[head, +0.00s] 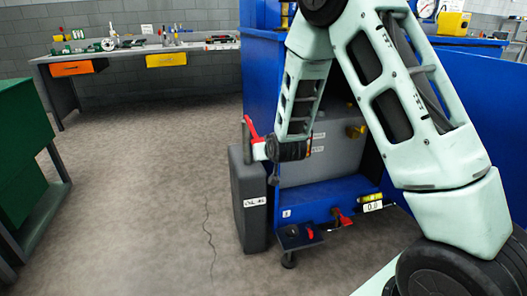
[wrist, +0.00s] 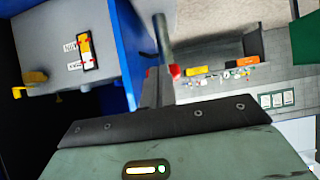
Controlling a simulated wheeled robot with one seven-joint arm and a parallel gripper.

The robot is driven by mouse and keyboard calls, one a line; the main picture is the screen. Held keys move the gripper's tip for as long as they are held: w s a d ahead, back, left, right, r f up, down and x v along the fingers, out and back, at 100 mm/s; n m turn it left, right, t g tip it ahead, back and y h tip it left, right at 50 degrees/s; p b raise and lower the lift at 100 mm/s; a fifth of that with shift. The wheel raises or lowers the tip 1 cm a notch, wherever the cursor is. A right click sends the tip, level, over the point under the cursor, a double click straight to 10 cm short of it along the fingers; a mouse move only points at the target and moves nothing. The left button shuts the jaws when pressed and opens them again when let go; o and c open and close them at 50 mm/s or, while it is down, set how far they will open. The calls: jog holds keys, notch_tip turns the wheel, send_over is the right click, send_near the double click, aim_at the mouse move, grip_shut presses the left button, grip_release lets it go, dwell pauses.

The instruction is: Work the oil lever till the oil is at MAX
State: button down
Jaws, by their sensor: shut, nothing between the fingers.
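The grey oil tank (wrist: 45,45) is set in the blue machine; it also shows in the head view (head: 335,150). Its sight gauge (wrist: 87,50) has a yellow column beside two small white labels. The labels are too small to read surely, so I cannot tell the exact oil level. A grey rod (wrist: 162,32), seemingly the oil lever, stands close by my gripper's red fingertips (wrist: 161,73). In the head view my gripper (head: 251,130) is at the lever, above a dark box (head: 250,222) with an oil label. The fingers are shut with nothing between them; contact with the rod is unclear.
The blue machine (head: 262,75) stands right behind the gripper. A low blue tray (head: 325,205) with a red-handled part is at its foot. A green bench (head: 25,130) is at left and a grey workbench (head: 150,52) at the back. The floor between is clear.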

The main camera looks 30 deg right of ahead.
jog(key=f+v, duration=0.1)
jog(key=v, duration=0.5)
jog(key=shift+s+r+p, duration=0.15)
jog(key=shift+s+p, duration=0.2)
jog(key=shift+s, duration=0.25)
jog(key=shift+a, duration=0.15)
jog(key=s+a+r+n+g+y, duration=0.1)
jog(key=s+a+n+g+y, duration=0.15)
jog(key=a, duration=0.35)
jog(key=s+a+n+g+y, duration=0.1)
jog(key=s+a, duration=0.3)
jog(key=a, duration=0.3)
jog(key=s+a+r+n+g+y, duration=0.1)
jog(key=s+a+g+y, duration=0.1)
jog(key=s+a, duration=0.3)
jog(key=s+a+r+n+g+h, duration=0.1)
jog(key=s+a+r+n+g, duration=0.15)
jog(key=s, duration=0.75)
jog(key=s+a+r+n+g+h, duration=0.1)
jog(key=s+a+r+n+g, duration=0.2)
jog(key=s, duration=0.8)
notch_tip(320, 180, up, 22)
jog(key=p, duration=2.3)
jog(key=shift+w+a+n+p, duration=0.2)
jog(key=shift+a+n+p, duration=0.1)
jog(key=shift+a+n, duration=0.15)
